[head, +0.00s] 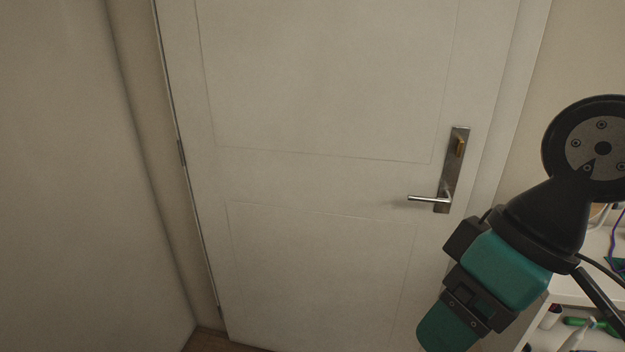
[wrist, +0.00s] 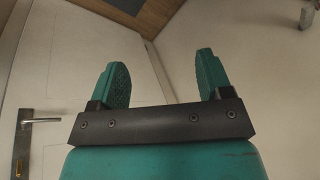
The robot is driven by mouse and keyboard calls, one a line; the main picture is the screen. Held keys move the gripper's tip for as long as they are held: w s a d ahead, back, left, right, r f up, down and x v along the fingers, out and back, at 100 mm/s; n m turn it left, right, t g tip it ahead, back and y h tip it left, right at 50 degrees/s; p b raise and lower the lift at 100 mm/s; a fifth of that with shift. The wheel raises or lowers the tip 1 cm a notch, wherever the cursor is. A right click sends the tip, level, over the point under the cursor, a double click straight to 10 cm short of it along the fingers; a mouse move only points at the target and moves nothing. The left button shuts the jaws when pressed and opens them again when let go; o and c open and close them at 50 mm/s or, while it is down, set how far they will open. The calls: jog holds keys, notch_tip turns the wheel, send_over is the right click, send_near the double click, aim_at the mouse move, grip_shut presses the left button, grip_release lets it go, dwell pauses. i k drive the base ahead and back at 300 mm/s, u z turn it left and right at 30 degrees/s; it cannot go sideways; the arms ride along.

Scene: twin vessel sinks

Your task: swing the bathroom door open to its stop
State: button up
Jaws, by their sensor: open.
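The white bathroom door (head: 310,180) fills the middle of the head view and looks shut in its frame. Its hinge side is at the left. A silver lever handle (head: 428,199) points left from a dark metal plate (head: 450,180) near the door's right edge, level, with a brass lock knob (head: 460,147) above it. My teal and black gripper is in front of the door, below and right of the handle in the head view, and apart from it. In the wrist view my gripper (wrist: 162,80) has its two fingers spread and empty; the lever (wrist: 45,121) shows at the left.
A plain wall (head: 70,180) stands close on the left. A white shelf unit (head: 590,289) with a toothbrush (head: 577,335) and small items is at the lower right, near my arm. A patch of wooden floor (head: 208,341) shows at the door's foot.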

aim_at(307, 128)
jog(key=z, duration=1.8)
jog(key=k, duration=0.65)
jog(key=u, duration=1.1)
jog(key=i, duration=0.8)
jog(key=u, duration=0.7)
